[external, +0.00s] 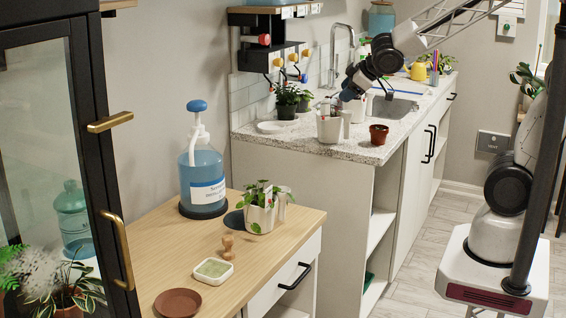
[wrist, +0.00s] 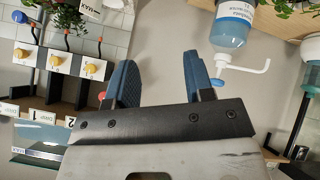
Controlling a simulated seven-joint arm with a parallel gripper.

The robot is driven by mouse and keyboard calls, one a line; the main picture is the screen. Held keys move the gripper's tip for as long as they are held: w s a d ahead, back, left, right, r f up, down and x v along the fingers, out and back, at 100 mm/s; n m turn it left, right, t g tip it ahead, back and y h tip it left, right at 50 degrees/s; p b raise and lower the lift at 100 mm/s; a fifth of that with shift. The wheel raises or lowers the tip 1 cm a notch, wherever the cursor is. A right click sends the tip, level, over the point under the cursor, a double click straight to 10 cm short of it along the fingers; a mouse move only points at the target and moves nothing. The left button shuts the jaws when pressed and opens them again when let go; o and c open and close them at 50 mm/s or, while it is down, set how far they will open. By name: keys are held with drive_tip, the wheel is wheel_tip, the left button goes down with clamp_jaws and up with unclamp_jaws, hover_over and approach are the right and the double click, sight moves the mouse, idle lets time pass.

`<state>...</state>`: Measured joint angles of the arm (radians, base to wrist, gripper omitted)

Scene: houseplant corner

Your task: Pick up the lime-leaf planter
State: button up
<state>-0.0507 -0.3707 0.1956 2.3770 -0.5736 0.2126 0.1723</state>
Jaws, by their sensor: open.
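My gripper (external: 350,93) is above the granite counter in the external view, near the sink. In the wrist view my gripper (wrist: 160,68) has its two blue fingers apart, with only plain wall showing between them. A white planter (external: 260,217) with bright green leaves stands upright on the wooden counter, well apart from my gripper. Another white planter (external: 329,128) with a small plant stands on the granite counter, below and left of my gripper. I cannot tell for certain which one is the lime-leaf planter.
A blue pump bottle (external: 205,178) stands behind the leafy planter; it appears upside down in the wrist view (wrist: 232,28). A dark-potted plant (external: 287,103) is near the wall fixtures.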

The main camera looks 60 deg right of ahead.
drive_tip(key=w+a+f+n+t+y, duration=0.2)
drive_tip(key=w+a+f+n+y, duration=0.15)
drive_tip(key=w+a, duration=0.4)
drive_tip(key=n+g+y, duration=1)
drive_tip(key=n+y, duration=0.1)
approach(270, 198)
drive_tip(key=shift+w+d+f+m, duration=0.2)
drive_tip(key=shift+w+d+m, duration=0.05)
drive_tip(key=shift+w, duration=0.3)
drive_tip(key=shift+s+a+f+g, duration=0.15)
drive_tip(key=shift+s+f+g, duration=0.1)
drive_tip(key=shift+g, duration=0.15)
drive_tip(key=shift+x, duration=1.3)
drive_tip(key=shift+w, duration=0.1)
drive_tip(key=shift+x, duration=2.55)
